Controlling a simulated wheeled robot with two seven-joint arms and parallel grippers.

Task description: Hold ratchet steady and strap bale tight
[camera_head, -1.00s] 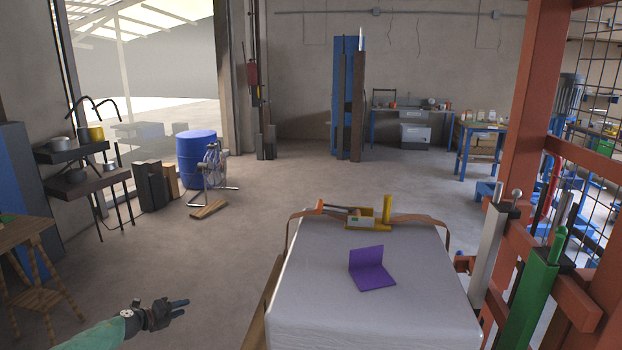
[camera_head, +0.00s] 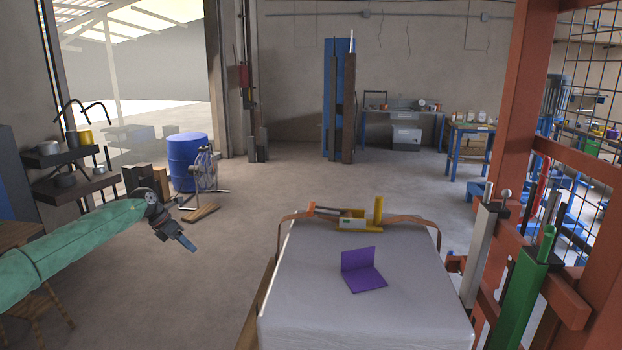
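The white bale (camera_head: 310,285) stands in front of me, its flat top showing. A brown strap (camera_head: 412,221) runs across the far edge of its top and down both sides. The yellow ratchet (camera_head: 357,220) sits on the strap at the far edge, with an upright yellow part at its right and an orange-brown bar at its left. A purple angled piece (camera_head: 363,273) lies on the bale top, nearer me. My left gripper (camera_head: 187,243) is in the air left of the bale, apart from it; whether its fingers are open is unclear. My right gripper is not in view.
An orange-red frame (camera_head: 515,140) with levers, one with a green body (camera_head: 525,285), stands close on the right. A wooden table (camera_head: 20,235) is at the left. A blue drum (camera_head: 187,160) and a reel stand (camera_head: 205,172) are farther back.

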